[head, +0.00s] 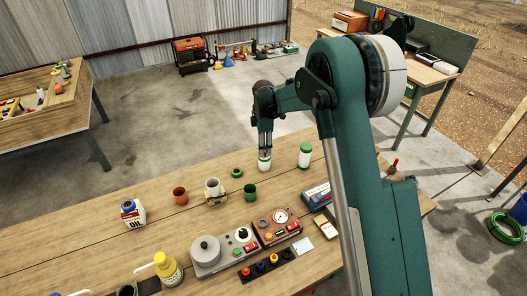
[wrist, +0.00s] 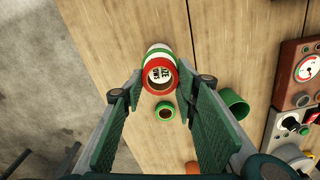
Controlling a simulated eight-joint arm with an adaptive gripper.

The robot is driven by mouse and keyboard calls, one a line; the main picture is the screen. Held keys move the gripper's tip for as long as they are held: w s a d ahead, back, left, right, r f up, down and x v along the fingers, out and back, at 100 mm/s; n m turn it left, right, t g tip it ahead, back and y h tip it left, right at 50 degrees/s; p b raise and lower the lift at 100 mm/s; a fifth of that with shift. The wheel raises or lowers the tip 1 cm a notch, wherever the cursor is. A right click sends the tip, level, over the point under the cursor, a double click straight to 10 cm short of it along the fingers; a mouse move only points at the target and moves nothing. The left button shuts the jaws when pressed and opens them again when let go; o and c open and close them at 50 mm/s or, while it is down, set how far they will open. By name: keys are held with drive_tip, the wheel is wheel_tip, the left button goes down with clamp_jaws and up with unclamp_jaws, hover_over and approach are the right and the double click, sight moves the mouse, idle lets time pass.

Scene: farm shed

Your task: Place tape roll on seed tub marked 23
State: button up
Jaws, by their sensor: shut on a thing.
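My gripper (head: 264,153) points straight down over a white and green seed tub (head: 264,166) at the table's far edge. In the wrist view my gripper (wrist: 162,84) is shut on a red ring, the tape roll (wrist: 160,92). The roll lies flat at the top of the seed tub (wrist: 166,50), roughly centred. A pale lid with dark lettering shows through its hole; I cannot read the number surely. Whether the roll touches the lid cannot be told. The roll is hardly visible in the head view.
A second seed tub (head: 305,156) stands to the right. A green ring (head: 237,172) lies left of the gripper. A green cup (head: 250,192), a pale mug (head: 212,186) and a terracotta pot (head: 180,196) stand nearer.

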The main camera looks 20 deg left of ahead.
drive_tip(key=shift+f, duration=1)
drive_tip(key=shift+f, duration=0.15)
drive_tip(key=o, duration=0.8)
wheel_tip(320, 180, up, 12)
drive_tip(key=shift+r, duration=0.2)
idle(0.3)
